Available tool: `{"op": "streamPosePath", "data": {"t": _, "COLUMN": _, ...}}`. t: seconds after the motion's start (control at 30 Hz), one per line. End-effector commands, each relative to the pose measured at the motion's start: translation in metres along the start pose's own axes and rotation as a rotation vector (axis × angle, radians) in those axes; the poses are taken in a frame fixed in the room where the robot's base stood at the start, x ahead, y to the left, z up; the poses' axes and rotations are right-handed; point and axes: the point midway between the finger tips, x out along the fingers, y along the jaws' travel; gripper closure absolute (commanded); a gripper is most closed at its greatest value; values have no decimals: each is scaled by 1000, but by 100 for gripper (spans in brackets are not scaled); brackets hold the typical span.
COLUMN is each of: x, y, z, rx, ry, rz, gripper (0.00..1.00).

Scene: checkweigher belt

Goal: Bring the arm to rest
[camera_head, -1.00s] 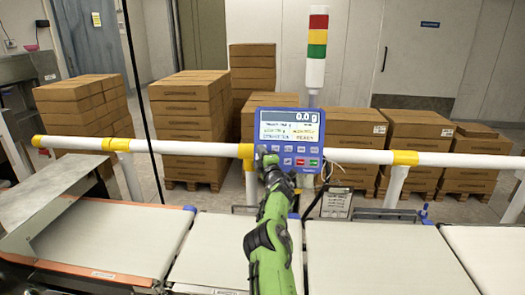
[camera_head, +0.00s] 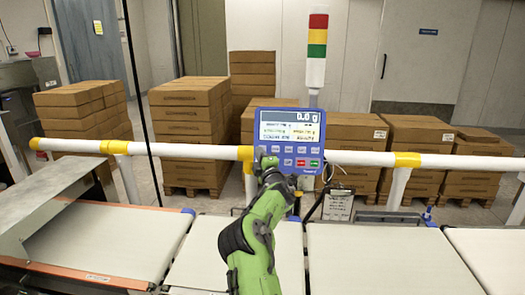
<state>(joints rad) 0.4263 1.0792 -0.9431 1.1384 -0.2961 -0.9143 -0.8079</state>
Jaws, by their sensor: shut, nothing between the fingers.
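My green and black arm reaches up from the bottom of the head view. My gripper (camera_head: 268,164) is small and dark at its far end, in front of the lower left part of the blue weigher panel (camera_head: 288,116). The gripper is shut and holds nothing. I cannot tell whether its tips touch the panel's keys.
A white rail (camera_head: 200,149) with yellow bands runs across behind the belts. Pale belt sections (camera_head: 375,255) lie in front and are empty. A signal tower (camera_head: 316,50) rises behind the panel. Stacked cartons (camera_head: 190,125) stand on pallets beyond the rail.

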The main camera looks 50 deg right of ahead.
Motion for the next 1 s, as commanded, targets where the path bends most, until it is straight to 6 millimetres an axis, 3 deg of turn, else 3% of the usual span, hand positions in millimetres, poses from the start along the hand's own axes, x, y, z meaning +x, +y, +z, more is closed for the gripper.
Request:
{"op": "streamPosePath", "data": {"t": 0.47, "x": 0, "y": 1, "z": 0, "rx": 2, "ry": -3, "rz": 0, "gripper": 100}}
{"op": "streamPosePath", "data": {"t": 0.63, "x": -9, "y": 37, "z": 3, "rx": 160, "ry": -117, "rz": -13, "gripper": 100}}
{"op": "streamPosePath", "data": {"t": 0.7, "x": -22, "y": 56, "z": 1, "rx": 302, "ry": -198, "rz": -43, "gripper": 100}}
{"op": "streamPosePath", "data": {"t": 0.83, "x": -55, "y": 73, "z": -22, "rx": 577, "ry": -314, "rz": -144, "gripper": 100}}
{"op": "streamPosePath", "data": {"t": 1.0, "x": -117, "y": 79, "z": -84, "rx": 898, "ry": -400, "rz": -349, "gripper": 100}}
